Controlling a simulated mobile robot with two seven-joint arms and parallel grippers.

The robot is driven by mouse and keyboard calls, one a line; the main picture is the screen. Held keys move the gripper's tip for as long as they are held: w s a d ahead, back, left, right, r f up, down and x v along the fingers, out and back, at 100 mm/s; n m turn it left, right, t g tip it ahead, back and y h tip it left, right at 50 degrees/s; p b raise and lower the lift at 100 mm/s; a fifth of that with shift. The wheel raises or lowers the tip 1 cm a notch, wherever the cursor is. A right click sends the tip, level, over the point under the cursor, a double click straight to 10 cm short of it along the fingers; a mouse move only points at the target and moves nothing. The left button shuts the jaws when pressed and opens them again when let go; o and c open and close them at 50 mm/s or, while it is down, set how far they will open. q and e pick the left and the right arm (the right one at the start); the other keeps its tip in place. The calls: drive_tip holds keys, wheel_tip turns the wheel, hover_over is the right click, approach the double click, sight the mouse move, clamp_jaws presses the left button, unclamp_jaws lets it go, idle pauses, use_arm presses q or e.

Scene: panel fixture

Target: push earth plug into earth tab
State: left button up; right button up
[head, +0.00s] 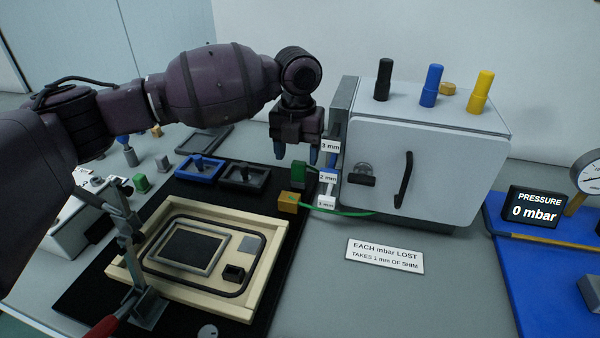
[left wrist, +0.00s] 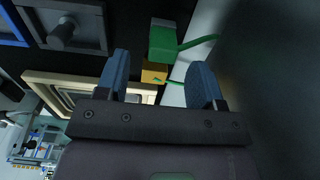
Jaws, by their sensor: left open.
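A green block, which looks like the earth plug (head: 298,172), stands at the right edge of the black mat, beside the white cabinet. In the left wrist view the green plug (left wrist: 163,43) has a grey end and a green lead running right. A small brass-yellow block (head: 288,202) sits just in front of it and also shows in the wrist view (left wrist: 154,72); I cannot tell whether it is the earth tab. My left gripper (head: 296,155) is open with blue fingers pointing down, above the plug, apparently not touching it. In the wrist view the plug appears between and beyond the fingertips (left wrist: 161,62). My right gripper is not in view.
The white cabinet (head: 425,150) stands close right of the gripper, with shim labels (head: 328,178) at its left side. A wooden frame (head: 265,255) lies on the mat, with blue (head: 199,168) and grey (head: 245,176) trays behind. A green wire (head: 340,212) runs along the table.

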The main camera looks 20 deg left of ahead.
sight(299, 162)
use_arm(q)
wheel_tip(299, 162, down, 5)
drive_tip(key=shift+w+d+r+b, duration=0.1)
drive_tip(key=shift+w+d+b, duration=0.05)
drive_tip(key=shift+b, duration=0.65)
drive_tip(key=shift+f, duration=0.2)
drive_tip(key=shift+r, duration=0.2)
drive_tip(key=c, duration=1)
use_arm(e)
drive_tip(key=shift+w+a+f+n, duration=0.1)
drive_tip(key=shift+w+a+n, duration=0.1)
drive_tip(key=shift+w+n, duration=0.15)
use_arm(q)
drive_tip(key=shift+r, duration=0.1)
drive_tip(key=shift+r, duration=0.3)
wheel_tip(299, 162, up, 19)
drive_tip(key=p, duration=0.4)
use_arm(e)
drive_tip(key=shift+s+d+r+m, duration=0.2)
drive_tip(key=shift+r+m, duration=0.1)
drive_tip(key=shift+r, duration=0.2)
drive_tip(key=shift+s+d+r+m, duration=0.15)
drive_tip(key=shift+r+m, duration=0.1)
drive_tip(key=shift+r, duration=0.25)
